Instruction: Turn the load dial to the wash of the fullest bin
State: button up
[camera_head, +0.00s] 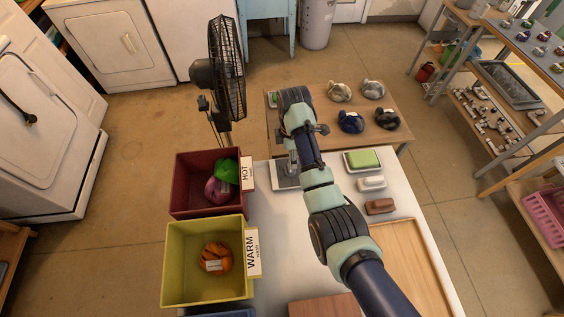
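A dark red bin with a HOT label (181,205) stands left of the white table and holds a green bundle (226,170) and a pink-purple bundle (218,192). In front of it, a yellow bin with a WARM label (175,292) holds an orange bundle (216,258). A blue thing (228,314) shows at the bottom edge, mostly cut off. A grey panel (284,180) lies at the table's far left corner; any dial on it is hidden or too small to make out. My gripper (294,162) is over this panel, its fingers too small to read.
A green block on a dish (363,159), a white block (371,183) and a brown block (380,206) lie right of my arm. A wooden tray (415,265) is nearer. A black fan (227,68) stands behind the HOT bin. Bundles lie on a far wooden table (377,94).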

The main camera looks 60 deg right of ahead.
notch_tip(320, 180, down, 7)
jog(key=shift+s+f, duration=0.1)
jog(key=shift+f, duration=0.05)
jog(key=c, duration=1.1)
